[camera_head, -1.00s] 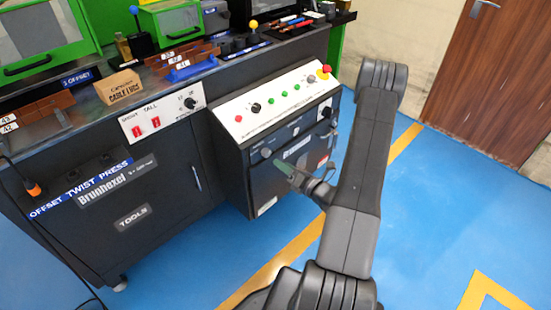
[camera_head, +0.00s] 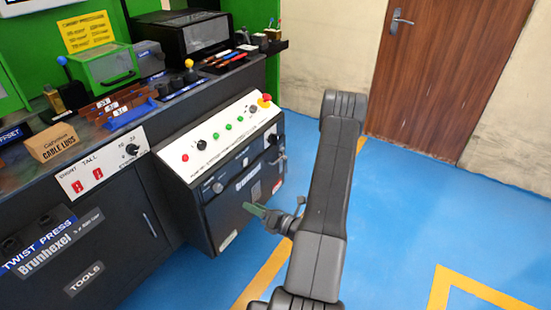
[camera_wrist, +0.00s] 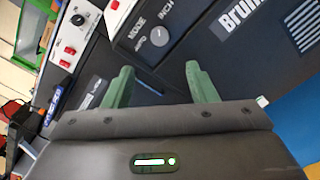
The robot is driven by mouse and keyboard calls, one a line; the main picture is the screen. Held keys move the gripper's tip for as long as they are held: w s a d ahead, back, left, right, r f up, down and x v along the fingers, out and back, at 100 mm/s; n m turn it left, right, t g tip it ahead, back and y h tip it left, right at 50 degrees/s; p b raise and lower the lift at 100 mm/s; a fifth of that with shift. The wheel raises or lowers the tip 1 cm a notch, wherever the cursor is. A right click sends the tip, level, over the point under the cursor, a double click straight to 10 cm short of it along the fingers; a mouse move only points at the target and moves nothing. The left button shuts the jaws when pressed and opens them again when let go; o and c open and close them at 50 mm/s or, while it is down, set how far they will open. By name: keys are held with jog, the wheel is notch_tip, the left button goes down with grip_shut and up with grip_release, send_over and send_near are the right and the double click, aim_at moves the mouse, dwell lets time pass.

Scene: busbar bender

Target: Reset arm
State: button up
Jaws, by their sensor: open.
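My gripper (camera_head: 262,211) is at the end of my dark grey arm, in front of the lower front of the black Brunhexel cabinet (camera_head: 236,215). In the wrist view the two green fingers of my gripper (camera_wrist: 158,84) stand apart with nothing between them. Behind them the wrist view shows the cabinet's dark front with a MODE / INCH knob (camera_wrist: 159,37). I cannot tell the exact gap between the fingertips and the cabinet.
A sloped white control panel (camera_head: 222,135) with buttons and a red emergency stop (camera_head: 264,100) tops the cabinet. The workbench with a cable lugs box (camera_head: 52,141) is at left. A brown door (camera_head: 445,65) is at the back. The blue floor (camera_head: 420,220) at right is clear.

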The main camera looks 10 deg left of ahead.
aim_at(220, 189)
jog(key=b+x, duration=0.1)
jog(key=x, duration=1.2)
jog(key=shift+a+b, duration=0.25)
jog(key=shift+b, duration=0.05)
